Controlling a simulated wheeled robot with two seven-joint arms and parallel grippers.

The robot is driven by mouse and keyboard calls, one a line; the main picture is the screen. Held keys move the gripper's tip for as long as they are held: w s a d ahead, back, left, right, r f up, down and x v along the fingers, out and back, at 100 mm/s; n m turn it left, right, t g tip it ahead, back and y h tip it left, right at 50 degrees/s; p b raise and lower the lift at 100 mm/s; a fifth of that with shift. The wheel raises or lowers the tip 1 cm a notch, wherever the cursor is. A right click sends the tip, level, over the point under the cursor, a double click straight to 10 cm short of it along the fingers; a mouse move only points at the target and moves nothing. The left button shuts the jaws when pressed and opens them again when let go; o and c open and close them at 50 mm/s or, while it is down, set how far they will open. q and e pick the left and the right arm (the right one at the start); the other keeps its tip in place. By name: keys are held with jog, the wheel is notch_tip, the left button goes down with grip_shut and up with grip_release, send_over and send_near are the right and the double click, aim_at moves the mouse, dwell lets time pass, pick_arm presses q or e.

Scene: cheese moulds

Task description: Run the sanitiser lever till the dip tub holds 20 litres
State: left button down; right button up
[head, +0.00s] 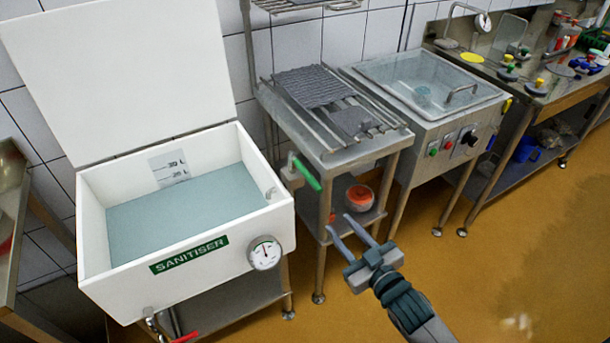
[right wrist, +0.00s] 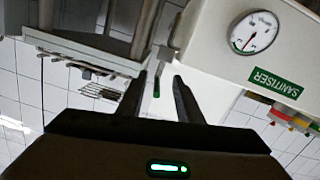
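The white dip tub (head: 150,225) stands open at left in the head view, with a grey-blue liquid (head: 185,208) in it. A level plate (head: 169,167) on its back wall has two marks; the liquid surface lies close under the lower one, whose number I cannot read surely. The green sanitiser lever (head: 307,174) sits on a valve at the tub's right; it also shows in the right wrist view (right wrist: 156,88), between the finger outlines. My right gripper (head: 338,221) is open and empty, below and right of the lever, apart from it. My left gripper is out of view.
A round dial (head: 264,252) is on the tub's front right. A red-handled valve (head: 186,337) is underneath. A steel rack stand (head: 345,150) with an orange-red tub (head: 360,197) stands right of it, then a lidded steel vat (head: 425,85). The ochre floor (head: 490,270) is clear.

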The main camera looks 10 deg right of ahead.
aim_at(307, 172)
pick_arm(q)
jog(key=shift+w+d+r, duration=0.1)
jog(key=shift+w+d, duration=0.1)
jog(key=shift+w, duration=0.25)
pick_arm(e)
jog(key=shift+t+y, duration=0.5)
jog(key=r, duration=0.3)
jog(key=a+r, duration=0.1)
jog(key=r, duration=0.1)
jog(key=shift+s+r, duration=0.3)
jog(key=shift+s, duration=0.05)
